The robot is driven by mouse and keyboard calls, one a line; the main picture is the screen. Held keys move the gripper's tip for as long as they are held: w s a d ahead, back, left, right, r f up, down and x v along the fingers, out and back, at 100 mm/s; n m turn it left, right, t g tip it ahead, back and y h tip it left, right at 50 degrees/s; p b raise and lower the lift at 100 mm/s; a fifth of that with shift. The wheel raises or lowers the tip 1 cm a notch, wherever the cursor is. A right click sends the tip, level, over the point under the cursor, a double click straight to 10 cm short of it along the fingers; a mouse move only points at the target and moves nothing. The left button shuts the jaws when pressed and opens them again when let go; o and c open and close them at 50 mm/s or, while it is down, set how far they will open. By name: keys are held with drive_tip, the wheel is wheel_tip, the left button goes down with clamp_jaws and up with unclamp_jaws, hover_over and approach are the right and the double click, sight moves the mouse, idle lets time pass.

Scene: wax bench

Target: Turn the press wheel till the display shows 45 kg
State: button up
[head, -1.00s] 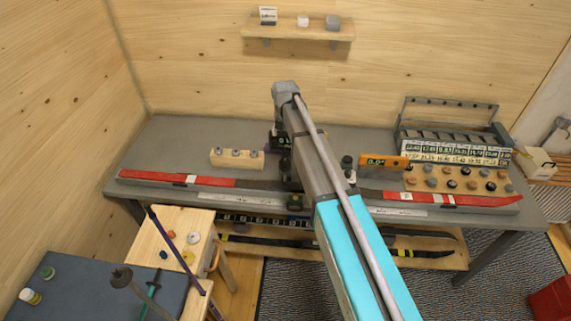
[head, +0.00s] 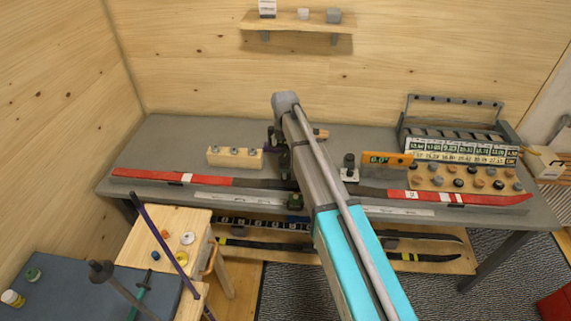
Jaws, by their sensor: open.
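My arm (head: 310,165) reaches over the middle of the bench and covers most of what stands there. Dark parts (head: 281,160) show at the left edge of the arm, perhaps part of the press. A short tan piece (head: 320,134) sticks out on the arm's right side. I cannot make out the press wheel or a kg reading. My gripper is hidden behind the arm, so its contact with the wheel cannot be seen. An orange tool with a green display (head: 388,160) reads about 0.0° and stands to the right.
A red-ended ski (head: 210,180) lies along the front of the grey bench (head: 165,145). A wooden block with knobs (head: 235,157) stands left. A number rack (head: 460,152) stands right. A small wooden table (head: 165,225) is at lower left. A wall shelf (head: 297,23) hangs above.

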sight(285, 159)
drive_tip(key=shift+f+b, duration=2.9)
drive_tip(key=shift+f, duration=0.25)
drive_tip(key=shift+c, duration=0.3)
drive_tip(key=c, duration=0.9)
drive_tip(key=shift+d, duration=0.2)
drive_tip(key=shift+c, duration=0.4)
drive_tip(key=shift+a, duration=0.15)
